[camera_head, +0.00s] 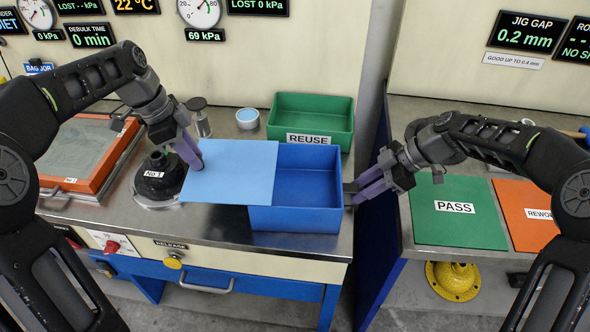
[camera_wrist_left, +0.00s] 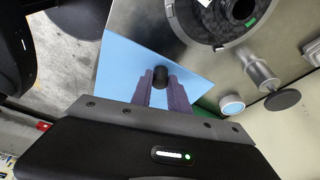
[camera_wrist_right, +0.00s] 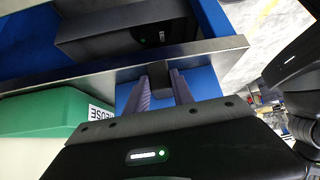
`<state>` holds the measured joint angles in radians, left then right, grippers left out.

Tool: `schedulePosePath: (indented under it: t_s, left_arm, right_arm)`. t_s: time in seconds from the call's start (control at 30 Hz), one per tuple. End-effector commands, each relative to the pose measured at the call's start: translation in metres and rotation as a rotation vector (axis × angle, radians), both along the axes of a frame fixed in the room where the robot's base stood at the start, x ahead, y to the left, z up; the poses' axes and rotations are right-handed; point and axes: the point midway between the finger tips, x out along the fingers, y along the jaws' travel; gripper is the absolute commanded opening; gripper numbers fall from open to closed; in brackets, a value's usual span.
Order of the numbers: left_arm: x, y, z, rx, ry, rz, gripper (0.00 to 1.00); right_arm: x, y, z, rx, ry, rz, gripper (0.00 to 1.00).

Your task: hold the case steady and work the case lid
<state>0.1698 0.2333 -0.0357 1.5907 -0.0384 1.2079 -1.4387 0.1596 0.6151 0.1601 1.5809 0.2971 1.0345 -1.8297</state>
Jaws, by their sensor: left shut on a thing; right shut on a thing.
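The case (camera_head: 305,217) is an open blue box at the front right of the left bench, and its right part shows empty. The case lid (camera_head: 235,172) is a flat light-blue panel, also in the left wrist view (camera_wrist_left: 128,72). It lies left of the case and overlaps its left side in the head view; whether it touches the rim I cannot tell. My left gripper (camera_head: 196,162) is shut on the black lid knob (camera_wrist_left: 160,77) near the lid's left edge. My right gripper (camera_head: 354,191) is shut on a dark handle (camera_wrist_right: 164,73) at the case's right side.
A green REUSE bin (camera_head: 310,110) stands behind the case. A black round fixture (camera_head: 158,178) sits left of the lid, with a small cup (camera_head: 247,118) behind. An orange-framed tray (camera_head: 85,150) lies far left. A gap separates this bench from the one with the green PASS mat (camera_head: 455,220).

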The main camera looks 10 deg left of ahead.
Motion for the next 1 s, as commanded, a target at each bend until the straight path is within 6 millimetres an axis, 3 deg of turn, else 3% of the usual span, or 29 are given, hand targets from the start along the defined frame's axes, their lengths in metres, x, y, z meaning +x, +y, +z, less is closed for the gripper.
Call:
schedulePosePath:
  t_s: [0.33,1.0]
  left_arm:
    - [-0.001,0.018,0.0,0.004,-0.002,0.004,0.0]
    - [-0.002,0.022,0.0,0.002,-0.001,0.003,0.0]
  right_arm:
    - [0.0,-0.002,-0.001,-0.003,0.0,-0.002,0.0]
    - [0.0,-0.002,-0.001,-0.002,0.0,-0.002,0.0]
